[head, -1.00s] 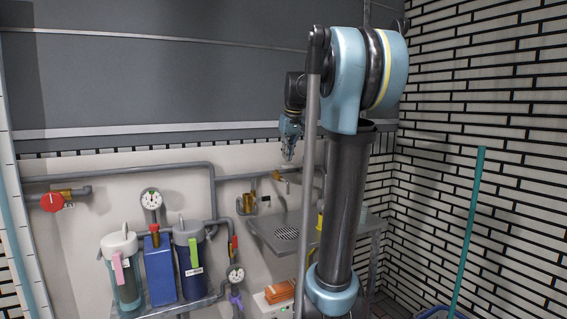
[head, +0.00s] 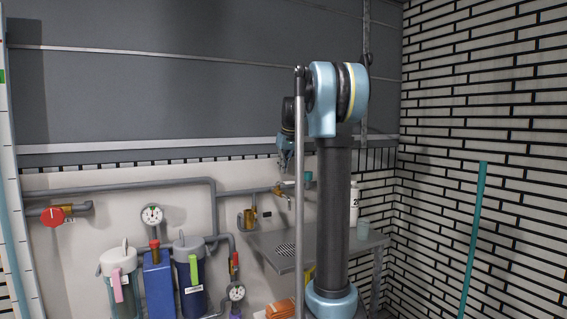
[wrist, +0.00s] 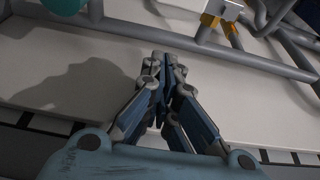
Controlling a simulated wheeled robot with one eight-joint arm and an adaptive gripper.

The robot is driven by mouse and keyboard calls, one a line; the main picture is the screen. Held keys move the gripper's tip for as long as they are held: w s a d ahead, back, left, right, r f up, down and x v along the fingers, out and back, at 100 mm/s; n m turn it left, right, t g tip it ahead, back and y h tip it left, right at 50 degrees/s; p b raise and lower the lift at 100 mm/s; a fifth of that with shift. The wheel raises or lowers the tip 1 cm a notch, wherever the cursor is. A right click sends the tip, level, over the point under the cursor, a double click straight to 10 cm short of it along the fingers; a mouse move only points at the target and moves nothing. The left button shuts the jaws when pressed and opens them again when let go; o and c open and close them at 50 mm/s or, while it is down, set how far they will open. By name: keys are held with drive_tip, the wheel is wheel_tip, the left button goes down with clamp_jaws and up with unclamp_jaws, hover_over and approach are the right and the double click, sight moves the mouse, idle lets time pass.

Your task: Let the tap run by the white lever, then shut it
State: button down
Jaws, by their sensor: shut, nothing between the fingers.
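The brass tap (head: 278,190) sits on the grey wall pipe, left of my column in the head view. A small pale piece (head: 289,183) at its right side looks like the white lever, though it is too small to be sure. In the wrist view the brass body (wrist: 214,20) with a white part (wrist: 226,8) shows at the top, right of the fingers. My gripper (head: 284,169) points down just above the tap, apart from it as far as I can tell. In the wrist view my gripper (wrist: 162,62) is shut and empty.
A grey shelf (head: 262,242) with a drain grille lies below the tap. A white bottle (head: 354,205) and a pale cup (head: 362,228) stand right of my column. A red valve (head: 53,216), gauge (head: 152,214) and filter housings (head: 188,268) are at left. A teal pole (head: 469,245) stands right.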

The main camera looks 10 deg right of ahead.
sight(285, 183)
drive_tip(key=x, duration=0.3)
drive_tip(key=shift+f, duration=0.45)
drive_tip(key=shift+s+d+r, duration=0.1)
drive_tip(key=shift+s+d, duration=0.2)
drive_tip(key=shift+s, duration=0.6)
drive_tip(key=shift+s+d, duration=0.25)
drive_tip(key=shift+s, duration=0.6)
